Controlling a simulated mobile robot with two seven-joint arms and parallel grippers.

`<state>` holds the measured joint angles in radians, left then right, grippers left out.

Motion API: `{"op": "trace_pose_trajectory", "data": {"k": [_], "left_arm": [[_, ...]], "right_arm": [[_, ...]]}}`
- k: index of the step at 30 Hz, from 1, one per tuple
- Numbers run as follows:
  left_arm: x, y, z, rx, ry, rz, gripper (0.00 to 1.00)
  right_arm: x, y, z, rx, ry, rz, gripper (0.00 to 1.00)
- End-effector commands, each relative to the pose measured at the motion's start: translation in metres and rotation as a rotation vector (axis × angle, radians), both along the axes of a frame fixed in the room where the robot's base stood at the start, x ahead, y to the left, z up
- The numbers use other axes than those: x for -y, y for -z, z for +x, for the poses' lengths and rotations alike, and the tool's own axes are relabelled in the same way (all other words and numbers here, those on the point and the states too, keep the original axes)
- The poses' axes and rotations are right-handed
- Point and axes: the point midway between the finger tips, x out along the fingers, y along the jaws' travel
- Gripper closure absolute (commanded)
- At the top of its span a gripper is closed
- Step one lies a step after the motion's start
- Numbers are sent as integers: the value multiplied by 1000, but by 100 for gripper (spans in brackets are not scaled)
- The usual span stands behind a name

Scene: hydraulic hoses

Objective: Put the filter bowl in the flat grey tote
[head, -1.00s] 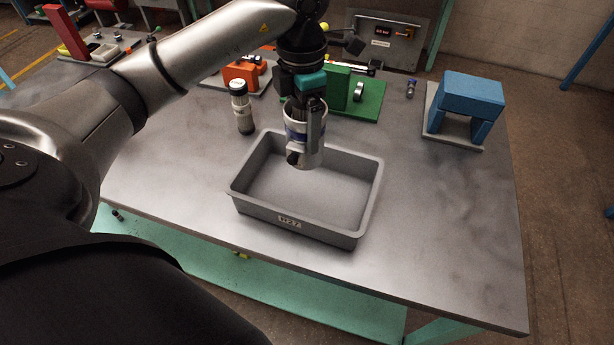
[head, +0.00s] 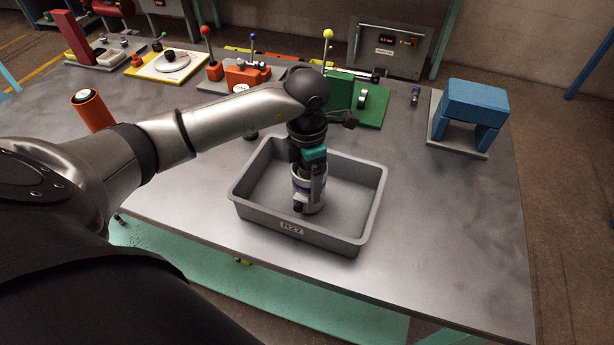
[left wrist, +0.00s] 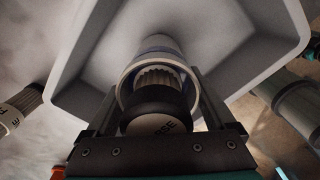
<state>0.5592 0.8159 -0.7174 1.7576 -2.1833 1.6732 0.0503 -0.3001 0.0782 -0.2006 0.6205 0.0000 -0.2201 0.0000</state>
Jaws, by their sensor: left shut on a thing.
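The flat grey tote (head: 366,240) sits near the front of the workbench, with a label on its front wall. My left gripper (head: 307,190) points down into it, shut on the filter bowl (head: 317,206), a pale cylinder with a blue band. The bowl is upright inside the tote walls, at or just above the floor; I cannot tell whether it touches. In the left wrist view the bowl (left wrist: 158,45) shows between the fingers, with a dark lettered round part in front of its ribbed inside. The tote (left wrist: 225,45) surrounds it there. My right gripper is not in view.
A blue block arch (head: 472,100) stands on a grey plate at the right. A green fixture (head: 372,108) and orange lever blocks (head: 248,76) stand behind the tote. An orange cylinder (head: 92,112) stands at the left. The bench right of the tote is clear.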

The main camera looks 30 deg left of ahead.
Motion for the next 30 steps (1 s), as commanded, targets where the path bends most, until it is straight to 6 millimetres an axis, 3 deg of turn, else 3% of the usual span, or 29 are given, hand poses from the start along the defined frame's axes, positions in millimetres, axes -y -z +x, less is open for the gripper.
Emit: {"op": "trace_pose_trajectory", "data": {"k": [6, 7, 9, 20, 30], "left_arm": [[0, 3, 1, 2, 0, 0, 84], [0, 3, 0, 0, 0, 0, 10], [0, 2, 0, 0, 0, 0, 2], [0, -2, 0, 0, 0, 0, 0], [0, -70, 2, 8, 0, 1, 0]], "right_arm": [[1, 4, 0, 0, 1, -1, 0], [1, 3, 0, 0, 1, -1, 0], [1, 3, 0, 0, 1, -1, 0], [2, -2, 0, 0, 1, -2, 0], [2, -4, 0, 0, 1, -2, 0]]}}
